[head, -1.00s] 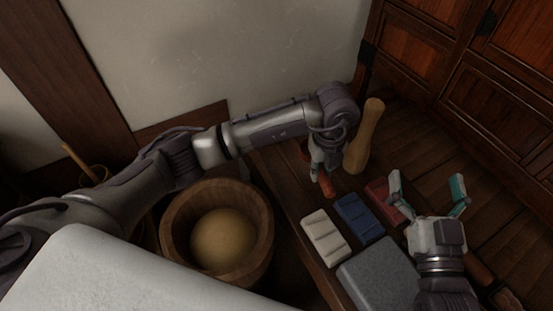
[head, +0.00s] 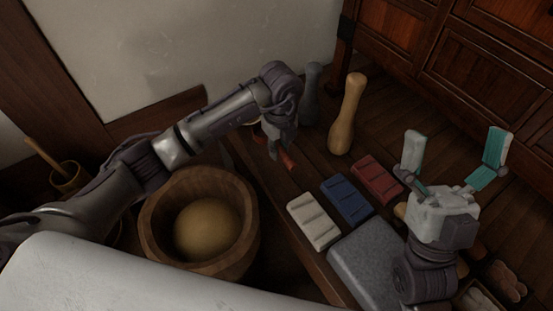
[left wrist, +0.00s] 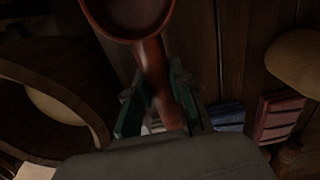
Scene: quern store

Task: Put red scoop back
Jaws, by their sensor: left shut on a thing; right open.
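The red scoop (left wrist: 151,62) is between the fingers of my left gripper (left wrist: 158,108), which is shut on its handle. Its bowl shows at the top of the left wrist view. The gripper is above the left part of the plank surface, apart from a red ridged block (head: 377,180), a blue one (head: 347,199) and a white one (head: 314,221). My right gripper (head: 456,152) is open and empty, right of the red block.
A tan wooden pestle shape (head: 347,115) and a grey one (head: 311,95) stand behind the blocks. A grey stone slab (head: 368,262) lies in front. A wooden tub (head: 153,238) with a tan mound stands at left. Small trays (head: 507,282) are at lower right.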

